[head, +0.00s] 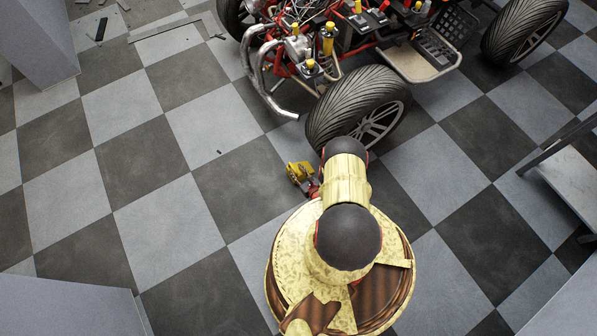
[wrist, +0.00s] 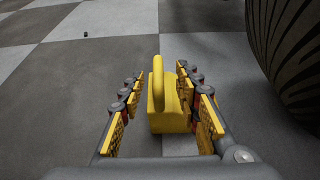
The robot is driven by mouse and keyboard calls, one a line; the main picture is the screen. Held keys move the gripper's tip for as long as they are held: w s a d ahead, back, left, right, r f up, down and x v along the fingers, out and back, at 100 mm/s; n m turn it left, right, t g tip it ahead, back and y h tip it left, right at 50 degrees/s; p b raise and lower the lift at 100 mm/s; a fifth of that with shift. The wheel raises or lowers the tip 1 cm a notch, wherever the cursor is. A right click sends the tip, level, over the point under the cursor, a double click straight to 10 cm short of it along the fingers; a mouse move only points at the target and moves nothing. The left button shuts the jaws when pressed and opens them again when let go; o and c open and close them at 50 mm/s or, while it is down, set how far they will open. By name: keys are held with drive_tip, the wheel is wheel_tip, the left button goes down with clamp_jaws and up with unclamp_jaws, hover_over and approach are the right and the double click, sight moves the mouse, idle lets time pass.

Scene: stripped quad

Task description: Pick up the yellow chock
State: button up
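The yellow chock (wrist: 168,112) stands on the checkered floor in the middle of the wrist view. It is a blocky piece with a rounded upright handle. My gripper (wrist: 158,88) is open, with its yellow-padded fingers on either side of the chock. A gap shows between the left finger and the chock; the right finger overlaps its right edge in the picture, and I cannot tell if they touch. In the head view my gripper (head: 306,178) shows beside my arm, near the front tyre; yellow parts there are too small to separate chock from fingers.
A stripped quad's large black tyre (head: 360,106) stands just beyond my arm, and this tyre fills the right of the wrist view (wrist: 290,55). A small dark bit (wrist: 85,34) lies on the floor. A grey table (head: 575,180) is at right. Open floor lies to the left.

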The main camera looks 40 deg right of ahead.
drive_tip(key=b+x, duration=0.1)
drive_tip(key=x, duration=0.3)
drive_tip(key=shift+w+a+f+b, duration=0.1)
drive_tip(key=shift+w+b, duration=0.1)
drive_tip(key=shift+b, duration=0.2)
drive_tip(key=shift+c, duration=1)
clamp_jaws()
